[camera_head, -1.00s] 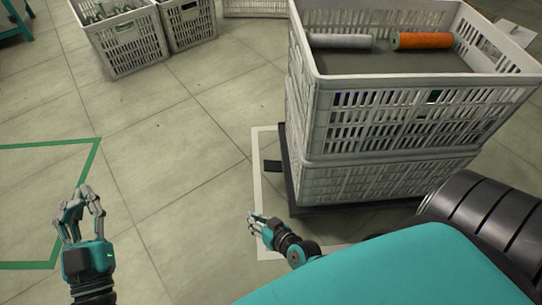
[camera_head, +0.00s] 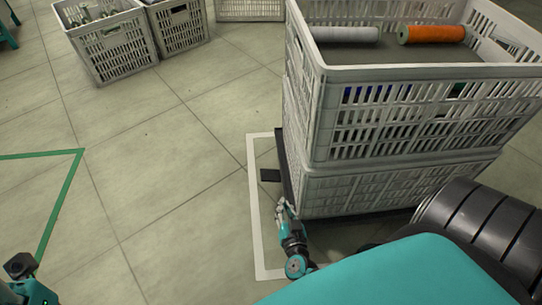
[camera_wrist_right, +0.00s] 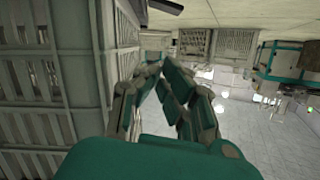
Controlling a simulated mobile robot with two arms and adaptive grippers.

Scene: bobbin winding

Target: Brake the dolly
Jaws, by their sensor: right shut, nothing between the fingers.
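The dolly (camera_head: 286,172) is a low dark base under two stacked light-grey crates, on the right of the head view. A small dark pedal (camera_head: 270,175) sticks out from its left side, near the floor. My right gripper (camera_head: 281,203) is shut and empty, beside the dolly's left edge and just nearer to me than the pedal. Whether it touches the dolly, I cannot tell. In the right wrist view its fingers (camera_wrist_right: 152,72) close together beside the crate wall, with a dark flat piece at the top edge. Only part of my left arm shows at bottom left; its fingers are out of view.
The upper crate (camera_head: 420,75) holds a grey and an orange roll (camera_head: 431,35). A white floor outline (camera_head: 254,210) surrounds the dolly. More crates (camera_head: 112,48) stand at the back left. The floor between is clear, with a green outline (camera_head: 60,200) at left.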

